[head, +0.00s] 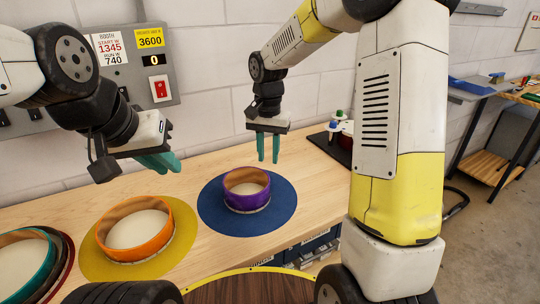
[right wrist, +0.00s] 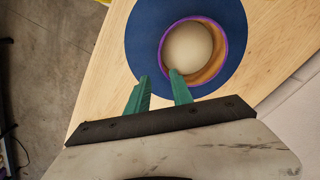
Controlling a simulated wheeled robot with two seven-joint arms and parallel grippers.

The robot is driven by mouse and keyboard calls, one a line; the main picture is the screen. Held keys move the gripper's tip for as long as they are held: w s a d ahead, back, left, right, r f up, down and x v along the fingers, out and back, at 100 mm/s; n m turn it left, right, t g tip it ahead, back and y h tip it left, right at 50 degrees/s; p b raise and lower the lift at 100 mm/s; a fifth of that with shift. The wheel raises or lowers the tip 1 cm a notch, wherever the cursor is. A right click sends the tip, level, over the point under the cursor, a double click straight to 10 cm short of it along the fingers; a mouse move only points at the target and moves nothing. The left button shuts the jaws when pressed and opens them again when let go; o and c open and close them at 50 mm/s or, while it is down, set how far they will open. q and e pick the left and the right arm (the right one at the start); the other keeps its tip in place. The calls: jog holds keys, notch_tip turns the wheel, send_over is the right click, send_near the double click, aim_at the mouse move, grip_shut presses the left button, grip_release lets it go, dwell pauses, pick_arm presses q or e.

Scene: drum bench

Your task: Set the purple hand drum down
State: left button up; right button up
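The purple hand drum (head: 247,201) sits upright on the round blue mat (head: 215,215) on the wooden bench. Its pale skin and purple rim (right wrist: 226,48) also show in the right wrist view, on the blue mat (right wrist: 143,38). My right gripper (head: 268,160) points down above and behind the drum, apart from it in the head view. Its two teal fingers (right wrist: 158,80) are spread with nothing between them. My left gripper (head: 168,164) hangs above the bench behind the orange drum. Its fingers overlap in view, so its opening is unclear.
An orange drum (head: 165,235) sits on a yellow mat (head: 96,262) left of the blue mat. A teal drum (head: 46,243) lies at the far left. A wall panel with a red switch (head: 159,88) is behind. A dark tray (head: 335,147) with small items stands at the back right.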

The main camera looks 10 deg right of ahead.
jog(key=s+d+r+n+t, duration=0.1)
jog(key=s+d+r+t, duration=0.1)
jog(key=s+r, duration=0.2)
jog(key=s+d+r+n+t+y, duration=0.1)
jog(key=s+d+r+n+t, duration=0.1)
jog(key=s, duration=0.8)
jog(key=s+d+r+n+t+y, duration=0.1)
jog(key=s+d+r+n+t, duration=0.1)
jog(key=s+r, duration=0.4)
jog(key=shift+s+d+r, duration=0.35)
jog(key=shift+s+d, duration=0.35)
